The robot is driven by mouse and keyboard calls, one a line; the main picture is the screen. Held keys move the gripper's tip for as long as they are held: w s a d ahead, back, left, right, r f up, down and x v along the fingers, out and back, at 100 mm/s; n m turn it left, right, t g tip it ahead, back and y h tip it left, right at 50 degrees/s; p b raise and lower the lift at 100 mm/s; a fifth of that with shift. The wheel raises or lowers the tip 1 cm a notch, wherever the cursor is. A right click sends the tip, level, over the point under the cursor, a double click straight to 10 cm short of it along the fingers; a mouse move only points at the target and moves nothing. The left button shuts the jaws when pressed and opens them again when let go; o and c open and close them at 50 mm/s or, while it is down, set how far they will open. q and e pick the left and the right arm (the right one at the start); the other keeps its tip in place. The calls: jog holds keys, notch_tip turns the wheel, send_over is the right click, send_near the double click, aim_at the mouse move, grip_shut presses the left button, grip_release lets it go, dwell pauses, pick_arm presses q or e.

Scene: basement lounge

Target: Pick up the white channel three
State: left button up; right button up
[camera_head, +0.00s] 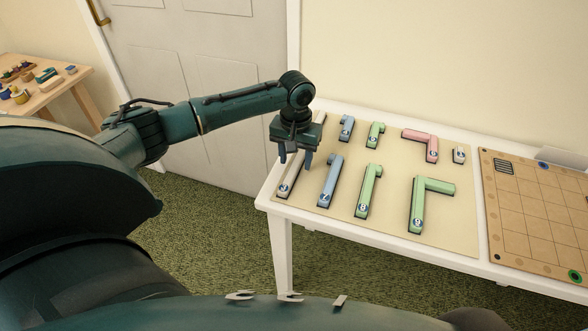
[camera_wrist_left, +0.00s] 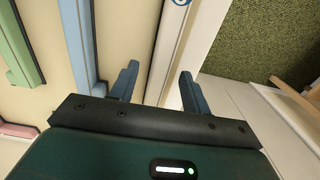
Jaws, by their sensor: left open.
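A long white channel (camera_head: 289,181) lies along the left edge of the beige board, with a numbered disc at its near end that I cannot read clearly. My left gripper (camera_head: 295,162) is open and points down over it, hiding its middle. In the left wrist view, the open fingers (camera_wrist_left: 159,72) stand on either side of the white channel (camera_wrist_left: 167,48), and nothing is gripped. I cannot tell how far the fingertips are above the board. A short white piece (camera_head: 459,154) lies at the board's far right. My right gripper is not in view.
Blue channels (camera_head: 330,182) and green channels (camera_head: 369,191) lie close to the right, with a pink one (camera_head: 431,146) farther back. A brown grid board (camera_head: 522,217) is at the table's right. The white table's left edge (camera_head: 262,196) is close to the white channel.

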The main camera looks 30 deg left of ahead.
pick_arm(q)
jog(key=shift+f, duration=0.3)
jog(key=shift+c, duration=0.4)
grip_shut()
